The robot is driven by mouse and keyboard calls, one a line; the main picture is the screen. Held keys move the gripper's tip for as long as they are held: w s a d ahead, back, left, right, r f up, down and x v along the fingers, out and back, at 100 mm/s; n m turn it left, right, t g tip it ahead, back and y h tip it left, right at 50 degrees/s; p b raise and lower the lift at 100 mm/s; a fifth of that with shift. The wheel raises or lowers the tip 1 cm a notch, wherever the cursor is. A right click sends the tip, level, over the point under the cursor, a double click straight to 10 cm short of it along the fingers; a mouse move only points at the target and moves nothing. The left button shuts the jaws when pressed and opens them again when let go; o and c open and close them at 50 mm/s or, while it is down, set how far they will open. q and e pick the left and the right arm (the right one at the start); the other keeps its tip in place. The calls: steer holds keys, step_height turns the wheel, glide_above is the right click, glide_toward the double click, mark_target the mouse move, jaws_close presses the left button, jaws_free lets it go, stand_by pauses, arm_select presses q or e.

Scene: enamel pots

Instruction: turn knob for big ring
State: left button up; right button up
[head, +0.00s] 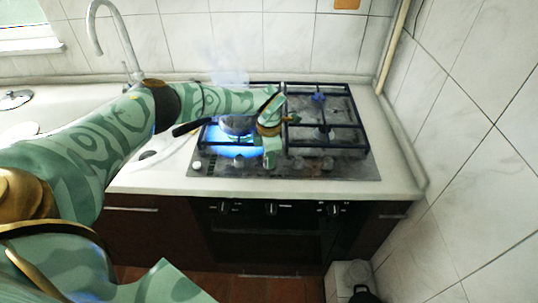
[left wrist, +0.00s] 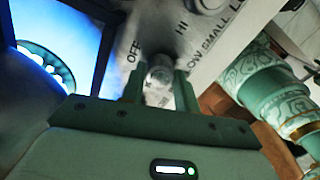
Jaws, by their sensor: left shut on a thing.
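My left gripper (head: 270,158) reaches down to the front control strip of the gas hob (head: 345,172). In the left wrist view its two fingers (left wrist: 160,90) are shut on a grey knob (left wrist: 160,73), one finger on each side. Printed words including OFF, HI, LOW and SMALL surround the knob. A burner with a bright blue flame (head: 232,153) burns at the front left of the hob. It shows as a curved glowing ring (left wrist: 45,65) in the left wrist view. The knob is hidden by my gripper in the head view. My right gripper is not in view.
A dark pan (head: 236,125) sits over the lit burner, its handle (head: 187,128) pointing left. Black grates (head: 325,126) cover the hob. Other knobs (head: 298,164) line the front strip. A tiled wall (head: 460,120) stands close on the right; a tap (head: 120,35) is at the left.

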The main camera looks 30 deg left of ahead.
arm_select(q)
steer(key=m, duration=1.1)
steer(key=shift+m, duration=0.4)
stand_by(0.3)
steer(key=o, duration=1)
step_height(320, 180, up, 16)
steer(key=p, duration=0.2)
steer(key=shift+r+p, duration=0.15)
steer(key=shift+p, duration=0.2)
